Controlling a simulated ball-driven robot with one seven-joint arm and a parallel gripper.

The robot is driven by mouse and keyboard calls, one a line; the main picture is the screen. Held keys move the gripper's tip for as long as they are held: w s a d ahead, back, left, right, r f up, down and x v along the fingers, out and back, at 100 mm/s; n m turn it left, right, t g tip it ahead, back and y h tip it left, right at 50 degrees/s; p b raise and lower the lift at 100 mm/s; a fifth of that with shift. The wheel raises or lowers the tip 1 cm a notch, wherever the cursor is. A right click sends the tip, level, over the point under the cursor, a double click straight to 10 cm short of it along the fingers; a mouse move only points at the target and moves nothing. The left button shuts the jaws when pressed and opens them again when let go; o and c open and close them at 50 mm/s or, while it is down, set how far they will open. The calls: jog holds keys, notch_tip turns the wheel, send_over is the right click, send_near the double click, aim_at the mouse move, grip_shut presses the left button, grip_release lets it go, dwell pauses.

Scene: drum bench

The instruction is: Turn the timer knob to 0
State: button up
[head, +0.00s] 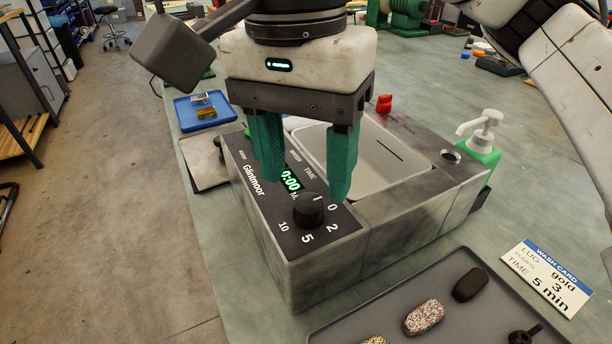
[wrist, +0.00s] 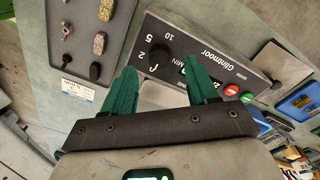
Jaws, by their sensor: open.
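The timer knob (head: 308,209) is a black round knob on the dark panel of the Glintmoor washer (head: 300,270). Labels 0, 2, 5 and 10 stand around it; a white mark shows at its far-right edge, near the 0. The green display (head: 290,181) beside it appears to read 0:00. My gripper (head: 304,190) is open and empty, teal fingers pointing down, over the panel and basin edge just behind the knob. In the wrist view the knob (wrist: 158,56) shows between and beyond the fingertips. I cannot tell any contact.
The washer's basin (head: 385,165) lies behind the panel. A soap pump bottle (head: 482,140) stands at right. A grey tray (head: 455,285) with several small parts and a wash card (head: 548,278) reading "5 min" lie in front. A blue tray (head: 203,122) is at the left back.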

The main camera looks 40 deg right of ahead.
aim_at(301, 200)
notch_tip(301, 200, up, 7)
jog(key=p, duration=0.1)
jog(key=shift+w, duration=0.2)
dwell(0.5)
